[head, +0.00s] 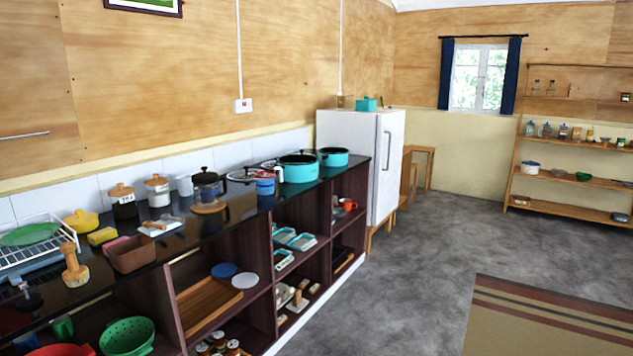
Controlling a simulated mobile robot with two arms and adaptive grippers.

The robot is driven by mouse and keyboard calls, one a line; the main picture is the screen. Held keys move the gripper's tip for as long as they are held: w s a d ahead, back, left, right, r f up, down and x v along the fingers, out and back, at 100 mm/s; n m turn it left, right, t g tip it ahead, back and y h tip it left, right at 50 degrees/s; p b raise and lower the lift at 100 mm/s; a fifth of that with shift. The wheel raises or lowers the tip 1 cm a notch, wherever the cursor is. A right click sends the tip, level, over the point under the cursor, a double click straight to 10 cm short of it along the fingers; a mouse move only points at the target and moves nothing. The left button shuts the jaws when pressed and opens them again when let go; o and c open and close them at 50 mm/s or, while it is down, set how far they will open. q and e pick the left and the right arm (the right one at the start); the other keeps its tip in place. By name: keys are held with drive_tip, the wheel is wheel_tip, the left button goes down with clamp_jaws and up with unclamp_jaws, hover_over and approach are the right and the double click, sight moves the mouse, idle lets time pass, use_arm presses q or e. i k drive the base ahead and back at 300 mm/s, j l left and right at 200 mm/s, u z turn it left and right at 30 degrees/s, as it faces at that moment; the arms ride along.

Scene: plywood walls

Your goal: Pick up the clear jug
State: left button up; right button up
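A clear glass jug with a black lid and handle (207,188), shaped like a coffee press, stands upright on the dark countertop. It is on a round wooden mat (208,209) and is the most likely match for the clear jug. A small see-through item on top of the fridge (345,101) is too small to identify. Neither of my grippers is in view.
Near the jug are a white canister (158,190), a dark canister (122,201), a blue and red container (265,183) and a teal pot (298,168). Open shelves (225,303) lie below the dark counter (235,217). The grey floor (410,270) is clear beside it.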

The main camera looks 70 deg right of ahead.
sight(265, 181)
drive_tip(key=z, duration=2.1)
drive_tip(key=i+l+u, duration=0.15)
drive_tip(key=i, duration=0.4)
drive_tip(key=i+l+u, duration=0.15)
drive_tip(key=i+l, duration=0.2)
drive_tip(key=i, duration=0.15)
drive_tip(key=i+l+u, duration=0.15)
drive_tip(key=i+l, duration=0.2)
drive_tip(key=i, duration=0.15)
